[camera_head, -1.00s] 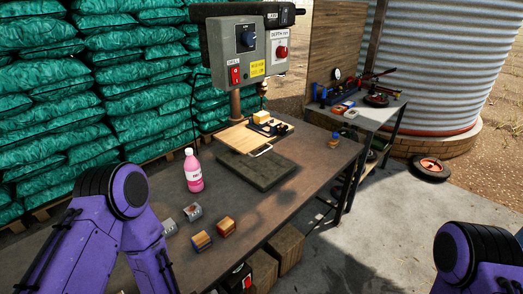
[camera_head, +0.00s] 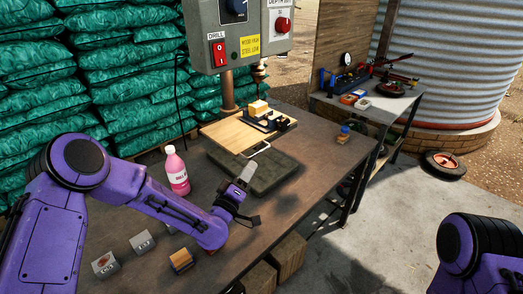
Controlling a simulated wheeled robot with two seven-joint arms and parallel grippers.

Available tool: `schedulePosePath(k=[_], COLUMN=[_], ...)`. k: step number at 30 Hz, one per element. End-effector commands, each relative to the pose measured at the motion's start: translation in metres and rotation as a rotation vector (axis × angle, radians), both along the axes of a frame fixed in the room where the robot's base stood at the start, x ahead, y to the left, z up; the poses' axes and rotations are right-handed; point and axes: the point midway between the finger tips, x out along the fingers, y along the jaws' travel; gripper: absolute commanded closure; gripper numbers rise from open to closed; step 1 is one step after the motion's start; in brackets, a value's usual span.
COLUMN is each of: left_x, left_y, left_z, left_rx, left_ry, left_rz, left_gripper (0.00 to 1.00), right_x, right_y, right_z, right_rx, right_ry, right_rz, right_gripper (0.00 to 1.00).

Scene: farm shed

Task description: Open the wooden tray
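The wooden tray (camera_head: 222,135) is a pale flat board at the drill press, above a dark slab (camera_head: 238,173) on the workbench. A light metal handle (camera_head: 257,150) sticks out at its front edge. A light wood block and a dark clamp-like fixture (camera_head: 265,119) sit on it. My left gripper (camera_head: 243,192) is in front of the handle, over the slab's front edge and apart from the handle. Its fingers are small and partly hidden, so I cannot tell whether it is open. My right arm's purple joint shows at the lower right; its gripper is out of view.
A pink bottle (camera_head: 177,171) stands left of the slab, behind my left forearm. Grey blocks (camera_head: 142,243) and a wood-and-blue block (camera_head: 181,261) lie near the front. The drill press (camera_head: 240,40) rises above the tray.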

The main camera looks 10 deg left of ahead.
Motion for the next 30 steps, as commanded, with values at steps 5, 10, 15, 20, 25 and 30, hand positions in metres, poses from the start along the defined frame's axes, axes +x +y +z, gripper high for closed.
schedulePosePath(k=[5, 10, 15, 20, 25, 30], left_x=[0.04, 0.071, 0.084, 0.085, 0.084, 0.084], left_y=[-0.01, -0.017, -0.02, -0.021, -0.02, -0.02], left_z=[0.012, 0.015, 0.016, 0.015, 0.015, 0.015], left_rx=[0.002, 0.002, 0.001, 0.001, 0.001, 0.001], left_ry=[0.002, 0.005, 0.007, 0.007, 0.007, 0.007], left_rz=[0.0, 0.0, -0.001, -0.001, -0.001, -0.001], left_gripper=[0.63, 0.63, 0.63, 0.63, 0.96, 1.0], right_x=[-0.001, 0.0, 0.0, 0.0, 0.0, 0.0], right_y=[0.0, 0.0, 0.0, 0.0, 0.0, 0.0], right_z=[0.018, 0.025, 0.027, 0.027, 0.027, 0.027], right_rx=[0.0, 0.0, 0.0, 0.001, 0.001, 0.001], right_ry=[0.002, 0.001, 0.0, 0.001, 0.001, 0.001], right_rz=[-0.001, 0.0, 0.0, 0.0, 0.0, 0.0], right_gripper=[0.57, 0.57, 0.57, 0.57, 0.57, 0.57])
